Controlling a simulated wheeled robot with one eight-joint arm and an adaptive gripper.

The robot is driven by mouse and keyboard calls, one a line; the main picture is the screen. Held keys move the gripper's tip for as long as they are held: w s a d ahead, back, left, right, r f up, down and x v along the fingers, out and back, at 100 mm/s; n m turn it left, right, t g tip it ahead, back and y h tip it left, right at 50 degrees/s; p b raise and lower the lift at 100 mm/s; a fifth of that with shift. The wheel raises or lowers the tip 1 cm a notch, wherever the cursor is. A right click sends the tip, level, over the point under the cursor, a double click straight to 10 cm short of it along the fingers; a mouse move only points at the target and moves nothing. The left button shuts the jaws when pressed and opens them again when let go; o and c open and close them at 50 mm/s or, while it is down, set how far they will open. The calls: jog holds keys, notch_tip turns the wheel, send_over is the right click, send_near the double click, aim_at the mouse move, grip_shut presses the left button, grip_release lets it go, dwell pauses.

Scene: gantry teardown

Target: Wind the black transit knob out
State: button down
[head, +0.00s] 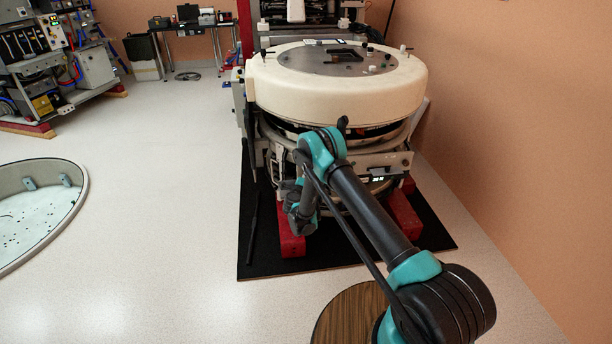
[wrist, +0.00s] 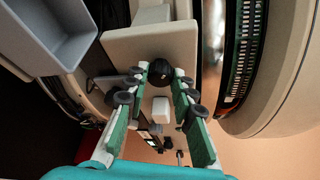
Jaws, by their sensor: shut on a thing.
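The black transit knob (wrist: 159,73) is a round dark ball in the wrist view, in front of a pale grey plate (wrist: 150,45). My gripper (wrist: 160,77) has its two green-padded fingers on either side of the knob, with the fingertips closed on it. The fingers hide the knob's sides, and how far it is wound cannot be seen. In the head view my arm reaches to the front of the cream gantry (head: 335,90). My fingers and the knob cannot be made out there.
A white block (wrist: 160,110) shows between my fingers, below the knob in the wrist view. A grey bin-like part (wrist: 55,35) is at upper left. Red blocks (head: 291,235) under the gantry stand on a black mat (head: 275,262). The floor to the left is largely clear.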

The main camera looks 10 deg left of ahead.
jog(key=shift+f+n+t, duration=0.1)
jog(key=shift+n+t, duration=0.2)
jog(key=shift+n, duration=0.4)
jog(key=c, duration=1.3)
grip_release()
jog(key=shift+o, duration=0.2)
jog(key=o, duration=0.5)
notch_tip(320, 180, up, 6)
jog(key=shift+r, duration=0.25)
notch_tip(320, 180, up, 2)
jog(key=shift+d+r, duration=0.15)
jog(key=shift+r, duration=0.05)
jog(key=c, duration=0.5)
jog(key=shift+r, duration=0.6)
